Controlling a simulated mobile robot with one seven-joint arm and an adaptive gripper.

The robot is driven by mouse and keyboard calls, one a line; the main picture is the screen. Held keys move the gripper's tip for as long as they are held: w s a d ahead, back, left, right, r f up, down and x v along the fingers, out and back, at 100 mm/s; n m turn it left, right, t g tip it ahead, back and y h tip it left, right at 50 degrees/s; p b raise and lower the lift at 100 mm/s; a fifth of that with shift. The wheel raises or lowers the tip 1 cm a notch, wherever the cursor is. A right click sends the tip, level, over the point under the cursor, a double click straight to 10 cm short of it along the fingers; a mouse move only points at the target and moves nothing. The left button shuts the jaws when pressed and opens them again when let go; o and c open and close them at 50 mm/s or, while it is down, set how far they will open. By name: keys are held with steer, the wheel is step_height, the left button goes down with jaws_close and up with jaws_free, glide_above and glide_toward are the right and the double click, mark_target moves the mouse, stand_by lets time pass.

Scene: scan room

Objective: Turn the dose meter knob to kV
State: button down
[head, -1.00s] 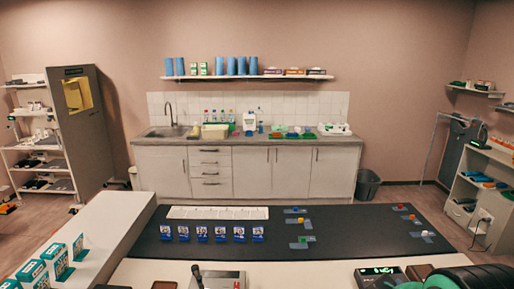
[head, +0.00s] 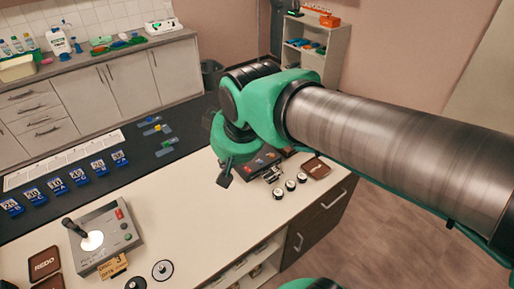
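The dose meter appears to be the dark box (head: 262,161) on the white counter, just beyond my green wrist. My arm covers part of it, and I cannot make out its knob or what the knob points at. My arm comes in from the right and bends down at the green wrist. A dark finger-like part (head: 224,179) shows below the wrist, left of the box. The rest of my gripper is hidden or too small to read. I cannot tell whether it touches the meter.
Several small round black-and-white pieces (head: 290,185) and a brown tray (head: 315,167) lie close to the box. A grey control box with a joystick (head: 106,238) stands at front left. Blue number cards (head: 78,177) line the dark mat. The middle counter is clear.

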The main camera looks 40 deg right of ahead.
steer(key=w+d+f+m+h+b, duration=0.1)
steer(key=w+d+f, duration=0.4)
steer(key=w+d, duration=0.3)
steer(key=w+d+f+m, duration=0.2)
steer(key=w+d+f, duration=0.4)
steer(key=w, duration=0.3)
steer(key=w+d+f+m, duration=0.1)
steer(key=w+d+f, duration=0.3)
steer(key=d+f, duration=0.4)
steer(key=w+d+f+m+g+b, duration=0.1)
steer(key=w+d+f, duration=0.3)
steer(key=d+f, duration=0.4)
step_height(320, 180, down, 2)
steer(key=shift+d+f+g+h, duration=0.25)
steer(key=shift+d+g+h, duration=0.05)
steer(key=shift+h, duration=0.1)
steer(key=shift+f, duration=0.15)
steer(key=b+x, duration=0.2)
steer(key=x, duration=0.7)
steer(key=shift+f, duration=0.3)
steer(key=shift+w+d+b, duration=0.15)
steer(key=shift+w+d, duration=0.2)
steer(key=shift+w, duration=0.25)
steer(key=shift+w+d+b, duration=0.15)
steer(key=shift+w+d, duration=0.2)
steer(key=shift+w, duration=0.3)
steer(key=shift+w+d, duration=0.35)
steer(key=shift+w, duration=0.25)
